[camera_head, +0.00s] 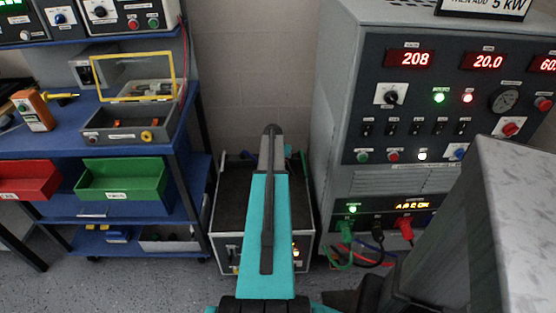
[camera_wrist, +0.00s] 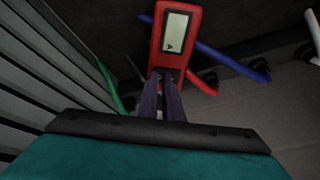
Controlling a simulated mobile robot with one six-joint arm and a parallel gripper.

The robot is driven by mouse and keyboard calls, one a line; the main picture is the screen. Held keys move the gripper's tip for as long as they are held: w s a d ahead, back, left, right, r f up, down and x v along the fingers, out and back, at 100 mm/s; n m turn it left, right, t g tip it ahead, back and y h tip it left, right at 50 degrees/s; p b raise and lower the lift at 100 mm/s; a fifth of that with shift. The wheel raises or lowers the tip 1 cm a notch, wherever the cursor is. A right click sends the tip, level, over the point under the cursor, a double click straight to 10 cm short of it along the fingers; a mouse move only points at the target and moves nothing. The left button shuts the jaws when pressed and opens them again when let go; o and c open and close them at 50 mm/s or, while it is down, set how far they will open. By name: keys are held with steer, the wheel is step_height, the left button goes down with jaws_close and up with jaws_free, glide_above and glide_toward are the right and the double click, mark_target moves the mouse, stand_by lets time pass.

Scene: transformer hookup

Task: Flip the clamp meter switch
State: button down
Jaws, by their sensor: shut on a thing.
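In the wrist view, a red clamp meter (camera_wrist: 172,58) with a pale screen shows at the top centre, with a small dark mark on the screen. My gripper (camera_wrist: 165,80) reaches up to the meter's lower end, and its two dark fingers are close together there. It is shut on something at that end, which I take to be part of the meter. The switch itself is hidden or too small to make out. In the head view my own arm covers the gripper and the meter.
A blue cable (camera_wrist: 232,62) and a green cable (camera_wrist: 110,88) run near the meter. In the head view, a grey control cabinet (camera_head: 335,110) stands at right and a blue shelf unit (camera_head: 185,160) at left. A low open-topped box (camera_head: 225,225) lies below my arm.

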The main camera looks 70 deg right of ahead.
steer(key=shift+a+f, duration=0.3)
steer(key=shift+f, duration=0.4)
stand_by(0.5)
steer(key=shift+w+r, duration=0.15)
steer(key=shift+w, duration=0.65)
steer(key=shift+w+d, duration=0.1)
steer(key=shift+r, duration=0.25)
steer(key=shift+a+r+p, duration=0.2)
steer(key=shift+r+p, duration=0.15)
steer(key=shift+r, duration=0.25)
steer(key=d+v, duration=0.1)
steer(key=v, duration=1.2)
steer(key=shift+s+r, duration=0.3)
steer(key=shift+s, duration=0.1)
steer(key=shift+s+d+f, duration=0.1)
steer(key=shift+s+d, duration=0.05)
steer(key=shift+g+b, duration=0.3)
steer(key=shift+b, duration=0.3)
